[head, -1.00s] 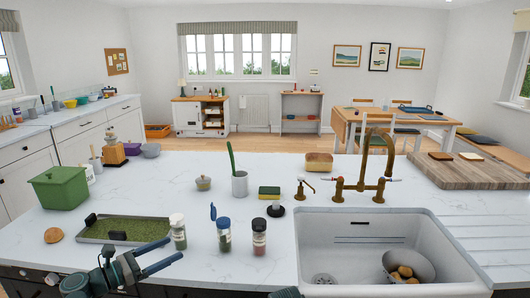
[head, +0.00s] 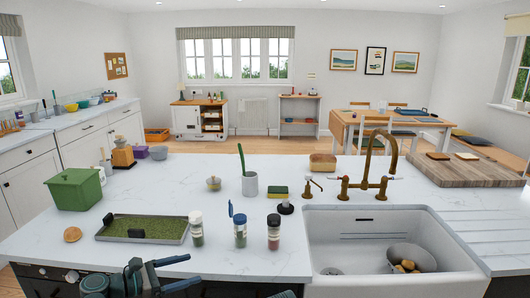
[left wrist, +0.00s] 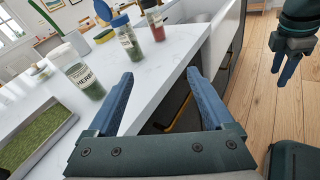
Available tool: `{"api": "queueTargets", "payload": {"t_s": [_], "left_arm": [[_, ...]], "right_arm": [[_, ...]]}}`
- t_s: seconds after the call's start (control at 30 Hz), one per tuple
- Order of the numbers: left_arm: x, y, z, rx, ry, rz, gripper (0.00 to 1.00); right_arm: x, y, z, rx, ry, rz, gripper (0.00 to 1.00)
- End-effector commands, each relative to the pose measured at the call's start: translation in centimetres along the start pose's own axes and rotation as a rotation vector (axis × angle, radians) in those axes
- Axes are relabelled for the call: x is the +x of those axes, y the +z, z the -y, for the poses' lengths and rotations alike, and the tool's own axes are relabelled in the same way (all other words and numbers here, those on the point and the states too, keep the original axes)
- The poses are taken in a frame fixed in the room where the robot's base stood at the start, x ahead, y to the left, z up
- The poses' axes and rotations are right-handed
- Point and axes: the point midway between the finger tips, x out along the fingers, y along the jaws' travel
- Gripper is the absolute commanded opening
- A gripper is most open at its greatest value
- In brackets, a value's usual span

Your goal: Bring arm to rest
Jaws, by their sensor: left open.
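My left gripper (head: 196,271) is open and empty at the counter's front edge, at the lower left of the head view. In the left wrist view its two blue fingers (left wrist: 160,76) are spread apart with nothing between them. My right gripper (left wrist: 287,68) hangs over the wooden floor at the upper right of the left wrist view, its blue fingers pointing down. Whether they are apart is unclear. In the head view only a dark bit of that arm shows at the bottom edge.
Several spice jars (head: 240,232) stand near the counter's front edge, close to my left gripper. A green-filled tray (head: 144,241) and a bun (head: 72,234) are to their left. The sink (head: 380,288) is at right. Open floor (left wrist: 252,105) lies before the counter.

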Motion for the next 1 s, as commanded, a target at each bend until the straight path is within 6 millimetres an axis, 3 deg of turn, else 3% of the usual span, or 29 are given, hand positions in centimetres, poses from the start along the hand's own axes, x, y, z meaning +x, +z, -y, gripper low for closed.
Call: {"api": "queueTargets", "payload": {"t_s": [0.27,0.5,0.7,0.83,1.0], "left_arm": [[5.4,-1.7,6.7,0.324,-0.253,-0.191,0.86],[8.7,-4.3,16.1,0.868,-0.718,-0.378,0.86],[8.0,-5.8,21.6,1.372,-1.209,-0.438,0.86],[6.9,-5.8,23.0,1.609,-1.478,-0.434,0.86],[6.1,-5.4,23.4,1.780,-1.695,-0.417,0.86]], "right_arm": [[-1.5,0.1,-0.1,0.000,0.000,0.000,0.50],[-3.6,0.2,-0.3,0.000,0.000,0.000,0.50],[-5.3,0.3,-0.5,0.000,0.000,0.000,0.50],[-6.1,0.3,-0.6,0.000,0.000,0.000,0.50],[-6.5,0.4,-0.6,0.000,0.000,0.000,0.50]]}}
